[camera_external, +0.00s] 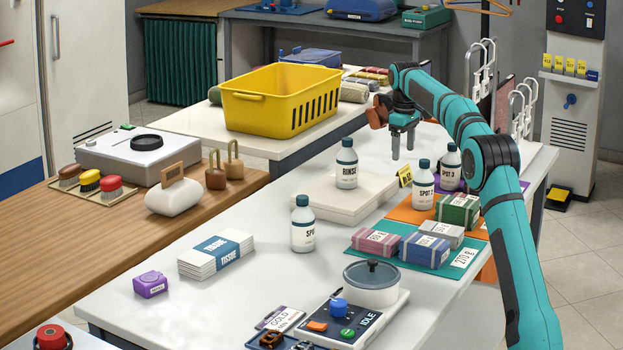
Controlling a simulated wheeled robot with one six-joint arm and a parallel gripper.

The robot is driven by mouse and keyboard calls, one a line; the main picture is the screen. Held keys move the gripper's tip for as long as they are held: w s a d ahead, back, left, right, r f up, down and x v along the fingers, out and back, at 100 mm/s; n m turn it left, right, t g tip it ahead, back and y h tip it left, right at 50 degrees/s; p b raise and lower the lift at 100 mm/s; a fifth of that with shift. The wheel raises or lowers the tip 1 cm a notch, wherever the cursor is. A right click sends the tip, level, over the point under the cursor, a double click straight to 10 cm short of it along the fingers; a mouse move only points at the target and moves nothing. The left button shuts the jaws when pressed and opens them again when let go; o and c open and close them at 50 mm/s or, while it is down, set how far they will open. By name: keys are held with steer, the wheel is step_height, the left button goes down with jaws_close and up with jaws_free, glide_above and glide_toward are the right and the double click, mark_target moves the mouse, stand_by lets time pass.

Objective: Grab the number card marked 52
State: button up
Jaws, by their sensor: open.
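A small yellow card (405,176) with dark print stands tilted by the right edge of the pale flat slab on the white table; its number is too small to read surely. Several yellow tags (569,66) sit in a row on the grey machine at the back right, also too small to read. My gripper (403,154) points down above the back part of the table, its two fingers apart and nothing between them. It is above and behind the yellow card, not touching it.
The RINSE bottle (347,168) stands on the slab (325,195), left of the card. The SPOT 2 bottle (423,190) and SPOT 3 bottle (450,170) stand close on its right. Folded bundles (425,249) lie nearer. A yellow basket (280,105) is at back left.

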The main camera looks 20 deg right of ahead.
mark_target(403, 172)
steer(key=shift+s+f, duration=0.15)
steer(key=shift+f, duration=3.75)
steer(key=c, duration=0.7)
